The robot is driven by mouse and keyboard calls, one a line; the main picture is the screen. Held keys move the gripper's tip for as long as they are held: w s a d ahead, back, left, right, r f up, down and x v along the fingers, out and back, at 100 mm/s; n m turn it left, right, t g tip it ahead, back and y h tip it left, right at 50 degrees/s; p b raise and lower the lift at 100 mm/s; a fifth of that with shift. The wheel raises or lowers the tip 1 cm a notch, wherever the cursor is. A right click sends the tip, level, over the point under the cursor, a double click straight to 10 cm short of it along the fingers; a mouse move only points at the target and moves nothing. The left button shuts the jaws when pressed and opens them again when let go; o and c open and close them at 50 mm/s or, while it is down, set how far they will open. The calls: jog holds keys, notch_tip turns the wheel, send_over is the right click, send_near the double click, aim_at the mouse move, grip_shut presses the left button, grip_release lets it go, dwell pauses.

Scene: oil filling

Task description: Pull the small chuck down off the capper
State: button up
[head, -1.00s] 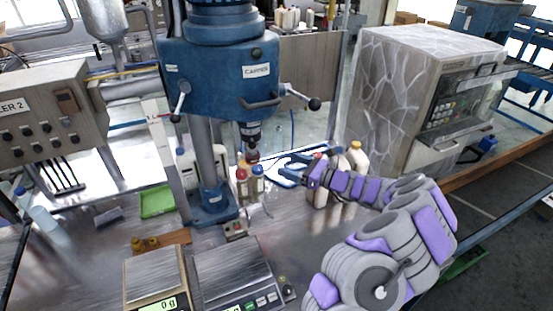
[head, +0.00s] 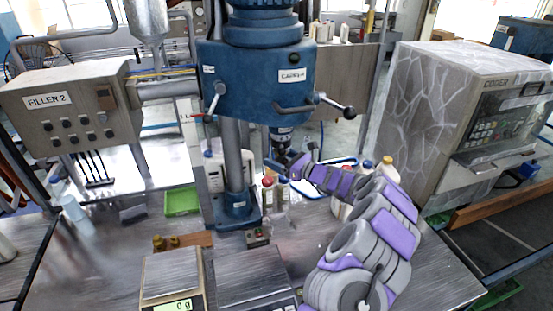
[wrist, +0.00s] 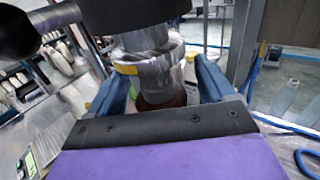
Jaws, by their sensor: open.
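The blue capper (head: 258,88) stands on its column with the metal spindle (head: 281,134) pointing down; the spindle also shows in the wrist view (wrist: 148,68). The small chuck (wrist: 162,101), dark reddish-brown, is at the spindle's lower end, partly hidden behind my gripper's front plate. My gripper (head: 284,166) is just below the capper head. In the wrist view, my gripper's (wrist: 160,82) blue fingers are open, one on each side of the spindle and chuck. I cannot tell whether either finger touches the chuck.
Small bottles (head: 267,195) with red and blue caps stand below the spindle. More bottles (head: 386,167) stand behind my arm. The capper's lever (head: 335,106) sticks out to the right. Scales (head: 172,275), a green tray (head: 181,201) and a stone-patterned machine (head: 425,115) stand around.

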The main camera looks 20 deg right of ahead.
jog(key=shift+w+a, duration=0.35)
jog(key=shift+w, duration=0.1)
jog(key=shift+c, duration=0.5)
jog(key=shift+r, duration=0.1)
jog(key=c, duration=0.9)
jog(key=o, duration=1.2)
jog(key=shift+f, duration=0.25)
jog(key=shift+f+b, duration=0.55)
jog(key=shift+f, duration=0.35)
jog(key=c, duration=1.6)
